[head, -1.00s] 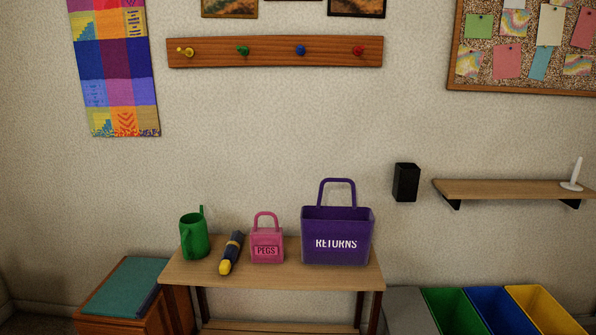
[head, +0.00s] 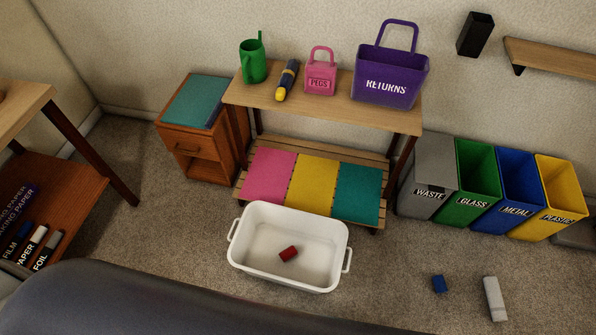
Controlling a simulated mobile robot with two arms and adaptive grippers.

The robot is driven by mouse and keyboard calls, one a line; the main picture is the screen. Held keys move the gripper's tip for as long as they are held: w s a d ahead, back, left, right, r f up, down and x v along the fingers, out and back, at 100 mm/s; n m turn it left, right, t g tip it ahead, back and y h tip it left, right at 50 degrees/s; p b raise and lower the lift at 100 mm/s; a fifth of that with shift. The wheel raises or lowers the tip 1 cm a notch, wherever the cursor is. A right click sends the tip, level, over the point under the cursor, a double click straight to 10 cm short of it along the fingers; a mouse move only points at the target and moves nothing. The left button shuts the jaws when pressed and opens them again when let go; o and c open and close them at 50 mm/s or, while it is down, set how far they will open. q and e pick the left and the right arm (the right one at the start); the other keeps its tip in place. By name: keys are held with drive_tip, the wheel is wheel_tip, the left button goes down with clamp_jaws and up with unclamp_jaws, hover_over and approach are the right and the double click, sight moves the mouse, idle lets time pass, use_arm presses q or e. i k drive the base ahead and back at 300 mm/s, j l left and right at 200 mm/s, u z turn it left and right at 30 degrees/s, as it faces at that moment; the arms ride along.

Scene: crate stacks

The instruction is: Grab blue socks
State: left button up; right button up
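A small blue bundle (head: 439,284), possibly the blue socks, lies on the carpet at the lower right. It is too small to be certain what it is. A longer pale grey item (head: 495,298) lies on the carpet to its right, apart from it. A small dark red bundle (head: 288,254) lies inside a white tub (head: 338,254) with side handles, on the floor at the lower middle. Neither of my grippers is in view.
Waste (head: 430,165), glass (head: 478,170), metal (head: 521,175) and plastic (head: 563,180) bins stand right. Carpet between tub and blue bundle is clear.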

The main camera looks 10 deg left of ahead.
sight(438, 282)
drive_tip(key=z, duration=1.55)
drive_tip(key=i+l+u, duration=0.1)
drive_tip(key=i+l, duration=0.15)
drive_tip(key=l, duration=0.15)
drive_tip(key=i+l+u, duration=0.15)
drive_tip(key=l, duration=0.25)
drive_tip(key=i, duration=0.1)
